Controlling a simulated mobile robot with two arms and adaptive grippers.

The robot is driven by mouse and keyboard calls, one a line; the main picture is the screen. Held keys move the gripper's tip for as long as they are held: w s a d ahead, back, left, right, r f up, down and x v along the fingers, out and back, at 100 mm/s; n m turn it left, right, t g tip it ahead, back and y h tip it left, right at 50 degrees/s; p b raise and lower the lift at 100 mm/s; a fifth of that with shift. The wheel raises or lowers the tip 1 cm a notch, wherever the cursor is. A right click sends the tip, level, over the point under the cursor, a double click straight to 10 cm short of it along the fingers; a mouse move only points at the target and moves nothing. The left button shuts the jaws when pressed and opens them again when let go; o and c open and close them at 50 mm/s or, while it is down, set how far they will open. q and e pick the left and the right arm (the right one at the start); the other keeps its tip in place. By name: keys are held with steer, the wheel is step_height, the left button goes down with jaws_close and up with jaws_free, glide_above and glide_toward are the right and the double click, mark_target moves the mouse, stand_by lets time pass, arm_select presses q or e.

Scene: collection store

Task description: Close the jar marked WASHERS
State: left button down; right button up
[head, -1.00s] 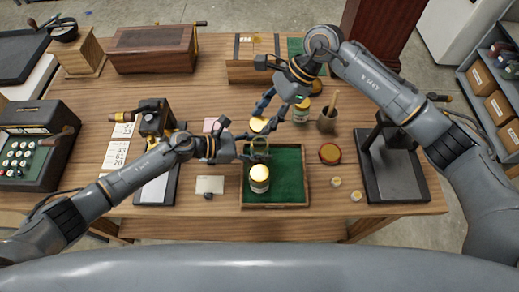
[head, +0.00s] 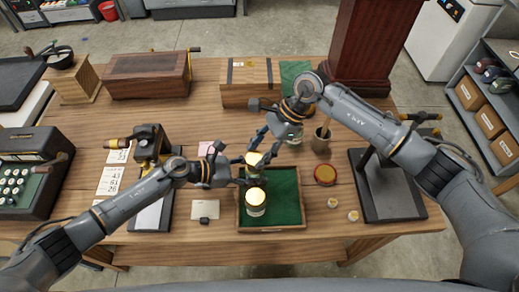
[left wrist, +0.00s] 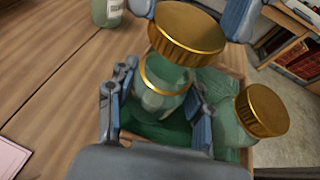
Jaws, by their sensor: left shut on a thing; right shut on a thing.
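My left gripper (head: 238,178) is shut on a glass jar (left wrist: 163,100) with a gold band at its neck, over the green-lined tray (head: 302,212). My right gripper (head: 266,150) is shut on a gold lid (head: 254,159), which also shows in the left wrist view (left wrist: 187,33). The lid is just above the held jar's mouth and looks slightly off to one side; I cannot tell whether they touch. A second jar with a gold lid (head: 256,198) stands in the tray in front; it shows in the left wrist view too (left wrist: 262,110). No WASHERS marking is readable.
Another jar (head: 294,134) stands behind my right gripper, near a brush pot (head: 321,141). A round red-brown container (head: 325,174) and two small pieces (head: 343,210) lie right of the tray. A card (head: 206,209) lies left of it. A dark stand (head: 388,195) is at right.

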mark_target(255, 172)
steer(key=shift+f, duration=0.8)
steer(key=shift+f, duration=0.6)
steer(key=m+t, duration=0.1)
steer(key=m, duration=0.1)
steer(key=s+m+t, duration=0.1)
steer(key=m+t, duration=0.1)
steer(key=m, duration=0.1)
steer(key=shift+d+f, duration=0.1)
steer(key=m+t, duration=0.1)
steer(key=m, duration=0.2)
steer(key=shift+s, duration=0.15)
steer(key=m+t, duration=0.1)
steer(key=m, duration=0.2)
steer(key=m+t+h, duration=0.1)
steer(key=shift+s+a+t, duration=0.3)
steer(key=shift+a, duration=0.1)
steer(key=m+t+h, duration=0.1)
steer(key=m, duration=0.2)
steer(key=shift+a, duration=0.1)
steer(key=shift+m+h, duration=0.5)
steer(key=shift+m, duration=0.1)
